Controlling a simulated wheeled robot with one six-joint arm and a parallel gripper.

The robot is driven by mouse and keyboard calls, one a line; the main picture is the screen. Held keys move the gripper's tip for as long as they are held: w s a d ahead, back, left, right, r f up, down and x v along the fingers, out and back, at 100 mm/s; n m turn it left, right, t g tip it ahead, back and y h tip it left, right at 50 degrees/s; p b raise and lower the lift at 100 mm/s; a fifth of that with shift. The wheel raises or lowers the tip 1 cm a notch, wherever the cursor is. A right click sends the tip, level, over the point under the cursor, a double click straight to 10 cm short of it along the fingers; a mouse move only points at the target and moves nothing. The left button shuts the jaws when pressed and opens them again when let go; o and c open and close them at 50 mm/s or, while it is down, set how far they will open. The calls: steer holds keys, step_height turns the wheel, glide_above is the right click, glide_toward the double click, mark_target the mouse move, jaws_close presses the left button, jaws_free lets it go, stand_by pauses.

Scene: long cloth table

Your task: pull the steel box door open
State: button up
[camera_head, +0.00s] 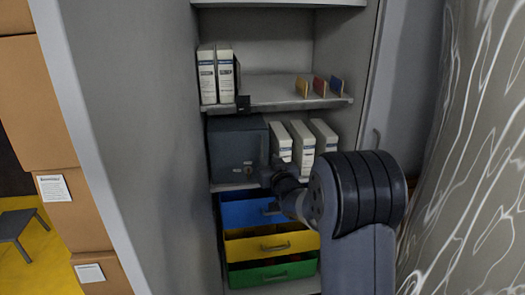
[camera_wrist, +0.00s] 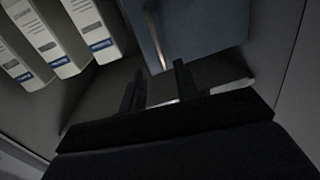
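The steel box (camera_head: 236,150) is dark grey and stands on the middle shelf at the left, with a small lock and labels on its front. In the wrist view the box (camera_wrist: 208,28) is at the top right, with a pale upright edge near its left side. My gripper (camera_head: 267,173) is at the lower right of the box front. In the wrist view my gripper (camera_wrist: 160,80) has its two dark fingers apart, with the pale edge ending just beyond the gap. I cannot tell whether they touch it or whether the door is ajar. My gripper partly hides the box's right edge.
White binders (camera_head: 302,145) stand right of the box and show in the wrist view (camera_wrist: 68,35). The shelf above (camera_head: 285,99) holds two binders (camera_head: 216,75) and several small coloured items. Blue, yellow and green bins (camera_head: 270,247) are below. The cabinet's left wall (camera_head: 140,120) is close.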

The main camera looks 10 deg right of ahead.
mark_target(262, 149)
steer(key=w, duration=0.7)
steer(key=shift+w+a, duration=0.1)
steer(key=shift+a, duration=0.3)
jaws_close()
